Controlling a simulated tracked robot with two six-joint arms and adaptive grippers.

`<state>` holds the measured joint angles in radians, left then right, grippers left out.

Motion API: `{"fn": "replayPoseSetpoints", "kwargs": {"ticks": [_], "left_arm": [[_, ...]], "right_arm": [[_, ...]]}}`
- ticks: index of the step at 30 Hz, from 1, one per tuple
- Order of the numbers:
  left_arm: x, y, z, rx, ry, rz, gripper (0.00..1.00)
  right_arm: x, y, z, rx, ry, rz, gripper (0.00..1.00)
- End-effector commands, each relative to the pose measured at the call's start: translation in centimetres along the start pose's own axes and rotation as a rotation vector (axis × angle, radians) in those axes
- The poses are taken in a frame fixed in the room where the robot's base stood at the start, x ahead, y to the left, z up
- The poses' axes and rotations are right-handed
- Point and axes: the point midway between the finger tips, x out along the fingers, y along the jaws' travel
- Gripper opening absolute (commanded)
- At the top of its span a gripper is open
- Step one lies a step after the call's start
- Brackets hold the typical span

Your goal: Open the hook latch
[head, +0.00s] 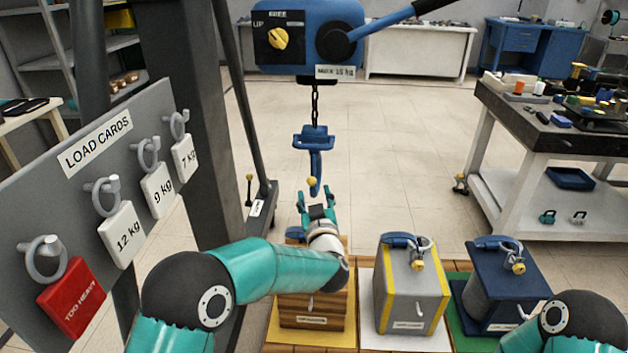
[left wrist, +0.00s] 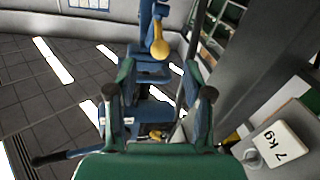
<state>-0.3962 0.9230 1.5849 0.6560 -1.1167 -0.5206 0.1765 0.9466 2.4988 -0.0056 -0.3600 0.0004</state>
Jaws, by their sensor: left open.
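The blue hook (head: 316,160) hangs on a chain below the blue hoist (head: 309,35). A yellow latch knob (head: 312,181) sits low on the hook. My left gripper (head: 317,200) is open and empty, just below the knob in the head view. In the left wrist view the hook (left wrist: 147,14) and its yellow knob (left wrist: 160,48) show beyond and between the open fingers (left wrist: 158,80); the knob looks apart from them. Part of my right arm shows at the lower right of the head view, but its gripper is out of frame.
A grey board of load cards (head: 82,178) stands at the left, beside a dark post (head: 190,120). A wooden crate (head: 312,308), a grey and yellow box (head: 408,290) and a blue box (head: 505,290) stand below. A workbench (head: 540,112) is at the right. The floor behind the hook is clear.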

Motion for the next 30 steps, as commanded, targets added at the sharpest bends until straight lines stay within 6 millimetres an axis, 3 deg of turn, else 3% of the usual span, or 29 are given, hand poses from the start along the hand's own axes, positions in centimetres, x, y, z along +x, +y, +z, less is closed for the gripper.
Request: {"fn": "replayPoseSetpoints", "kwargs": {"ticks": [3,10,25,30], "left_arm": [[2.5,-0.2,0.0,0.0,0.0,-0.004,0.51],[5.5,-0.1,0.0,0.0,-0.001,-0.002,0.51],[6.7,-0.1,0.0,0.001,-0.001,-0.001,0.51],[6.7,-0.1,0.0,0.001,-0.001,-0.001,0.24]], "right_arm": [[-0.4,-0.1,0.0,0.0,0.0,0.0,0.73],[-0.7,-0.2,0.0,0.0,0.0,0.0,0.73],[-0.8,-0.3,0.0,0.0,0.0,0.0,0.73],[-0.8,-0.3,0.0,0.0,0.0,0.0,0.73]]}}
